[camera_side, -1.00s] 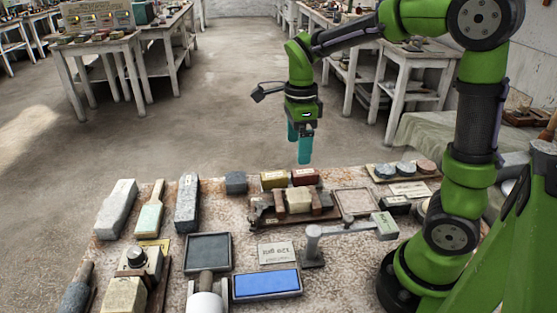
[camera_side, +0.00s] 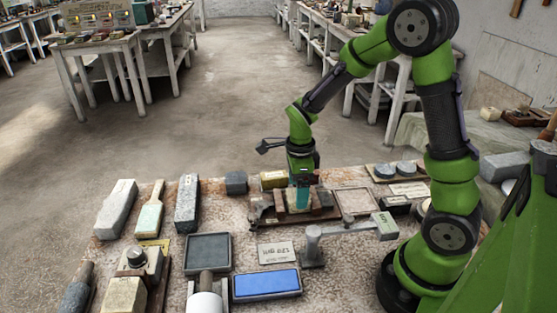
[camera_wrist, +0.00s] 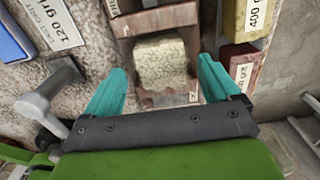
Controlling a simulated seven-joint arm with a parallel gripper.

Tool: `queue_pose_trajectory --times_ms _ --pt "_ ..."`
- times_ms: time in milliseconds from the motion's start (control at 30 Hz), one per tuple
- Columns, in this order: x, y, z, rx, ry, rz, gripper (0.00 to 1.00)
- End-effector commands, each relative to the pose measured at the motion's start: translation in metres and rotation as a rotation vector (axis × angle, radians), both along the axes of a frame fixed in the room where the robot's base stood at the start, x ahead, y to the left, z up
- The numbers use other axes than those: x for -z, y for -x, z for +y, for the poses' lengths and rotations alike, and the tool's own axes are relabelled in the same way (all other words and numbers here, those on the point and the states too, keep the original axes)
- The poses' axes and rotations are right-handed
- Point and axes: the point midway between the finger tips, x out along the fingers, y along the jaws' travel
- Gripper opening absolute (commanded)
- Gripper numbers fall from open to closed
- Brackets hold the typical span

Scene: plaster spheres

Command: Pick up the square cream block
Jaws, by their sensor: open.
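The square cream block (camera_wrist: 161,63) rests in a brown wooden holder (camera_wrist: 152,22) in the wrist view. In the side view the cream block (camera_side: 289,201) is largely hidden behind my gripper. My gripper (camera_side: 302,205) points down over the holder with its teal fingers. In the wrist view my gripper (camera_wrist: 163,85) is open, one finger on each side of the block, with a visible gap to it on both sides. I cannot tell how far down the fingertips reach beside the block.
A dark red block (camera_wrist: 241,63) and a yellow block (camera_side: 274,179) lie close behind the holder. A grey metal lever (camera_wrist: 50,90) stands near the left finger. A blue stone (camera_side: 267,284) and a dark tray (camera_side: 208,253) lie nearer the front.

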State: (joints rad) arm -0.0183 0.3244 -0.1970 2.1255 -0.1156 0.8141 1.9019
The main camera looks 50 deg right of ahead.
Motion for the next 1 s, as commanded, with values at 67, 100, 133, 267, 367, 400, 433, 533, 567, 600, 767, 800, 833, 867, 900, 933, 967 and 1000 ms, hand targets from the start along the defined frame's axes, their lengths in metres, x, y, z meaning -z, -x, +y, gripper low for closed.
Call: queue_pose_trajectory --times_ms 67,100,133,267,367,400,433,533,567,600,767,800,833,867,900,933,967,1000 --pt "0.014 0.002 -0.004 0.002 -0.001 0.005 0.89" --pt "0.020 0.001 -0.004 0.001 -0.001 0.005 0.89" --pt "0.024 0.001 -0.003 0.000 -0.001 0.005 0.89" --pt "0.034 0.001 -0.003 0.001 -0.001 0.002 0.89" --pt "0.035 0.000 -0.003 0.000 0.000 0.000 0.89" --pt "0.035 0.000 -0.003 0.000 0.001 -0.001 0.89" --pt "0.035 0.000 -0.003 0.000 0.000 0.000 0.89" --pt "0.035 0.000 -0.003 0.000 0.000 0.000 0.85" --pt "0.035 0.000 -0.003 0.000 0.000 0.000 0.80" --pt "0.035 0.000 -0.003 0.000 0.000 0.000 0.74" --pt "0.035 0.000 -0.003 -0.001 0.000 0.000 0.50" --pt "0.035 0.000 -0.003 -0.001 0.000 0.000 0.43" --pt "0.035 0.000 -0.003 -0.001 0.000 0.000 0.39" --pt "0.035 0.000 -0.003 -0.001 0.000 0.000 0.34" --pt "0.035 0.000 -0.003 -0.001 0.000 0.000 0.28" --pt "0.035 0.000 -0.003 -0.001 0.000 0.000 0.23" --pt "0.034 0.000 -0.003 -0.001 0.000 -0.001 0.22" --pt "0.034 0.000 -0.003 -0.001 0.000 -0.001 0.22"
